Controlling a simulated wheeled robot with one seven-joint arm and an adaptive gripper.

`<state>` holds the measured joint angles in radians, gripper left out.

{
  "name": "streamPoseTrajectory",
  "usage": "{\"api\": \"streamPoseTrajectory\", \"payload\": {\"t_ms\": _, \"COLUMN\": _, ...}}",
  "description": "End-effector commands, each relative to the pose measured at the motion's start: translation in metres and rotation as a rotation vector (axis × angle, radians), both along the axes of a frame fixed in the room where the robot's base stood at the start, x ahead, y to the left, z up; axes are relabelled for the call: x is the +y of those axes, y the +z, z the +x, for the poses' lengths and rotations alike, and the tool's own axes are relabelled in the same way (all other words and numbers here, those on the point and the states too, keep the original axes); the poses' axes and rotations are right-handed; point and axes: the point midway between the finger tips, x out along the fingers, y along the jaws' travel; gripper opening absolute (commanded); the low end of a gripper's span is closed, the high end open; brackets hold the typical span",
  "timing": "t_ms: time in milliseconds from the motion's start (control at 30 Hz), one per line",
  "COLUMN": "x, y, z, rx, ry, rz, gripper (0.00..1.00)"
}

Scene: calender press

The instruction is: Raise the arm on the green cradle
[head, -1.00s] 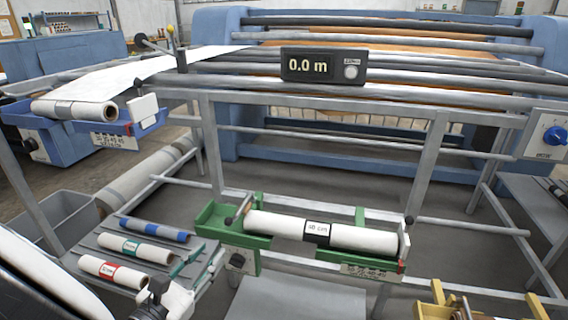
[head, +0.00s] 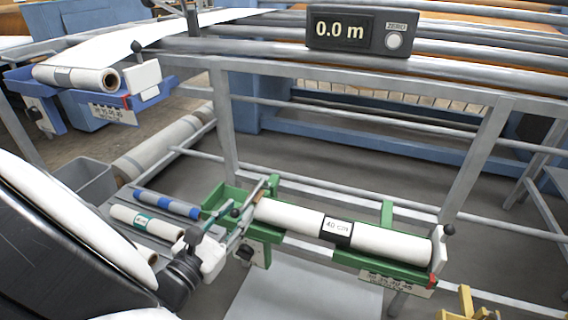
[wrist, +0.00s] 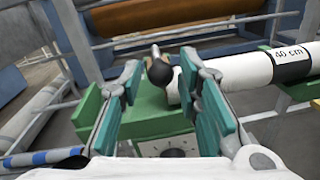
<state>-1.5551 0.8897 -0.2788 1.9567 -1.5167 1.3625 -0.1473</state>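The green cradle (head: 268,236) stands low in the middle of the head view and carries a white roll (head: 385,239) labelled 40 cm. At the roll's left end is a short metal arm with a black ball knob (head: 235,212). The knob (wrist: 160,72) also shows in the wrist view, its shaft foreshortened behind it. My gripper (wrist: 161,66) is open, its teal-padded fingers on either side of the knob with gaps visible. The green cradle (wrist: 150,118) lies below and beyond the fingers. I cannot tell how deep the knob sits between them.
A blue cradle (head: 144,100) with a white roll stands at upper left. Spare rolls, one with a green band (head: 146,222) and one blue-grey (head: 165,205), lie on a rack beside my arm. The counter (head: 358,30) reads 0.0 m. A second black knob (head: 448,230) is at the cradle's right end.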

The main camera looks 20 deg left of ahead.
Motion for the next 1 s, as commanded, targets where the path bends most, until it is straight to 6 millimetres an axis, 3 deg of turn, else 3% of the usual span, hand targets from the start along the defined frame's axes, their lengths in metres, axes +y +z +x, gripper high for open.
{"api": "streamPoseTrajectory", "payload": {"t_ms": 367, "x": 0.0, "y": 0.0, "z": 0.001, "rx": 0.001, "ry": 0.005, "rz": 0.0, "gripper": 0.31}}
{"api": "streamPoseTrajectory", "payload": {"t_ms": 533, "x": 0.0, "y": 0.0, "z": 0.001, "rx": 0.001, "ry": 0.005, "rz": 0.0, "gripper": 0.0}}
{"api": "streamPoseTrajectory", "payload": {"t_ms": 1000, "x": -0.001, "y": 0.011, "z": 0.003, "rx": 0.051, "ry": 0.002, "rz": 0.006, "gripper": 0.0}}
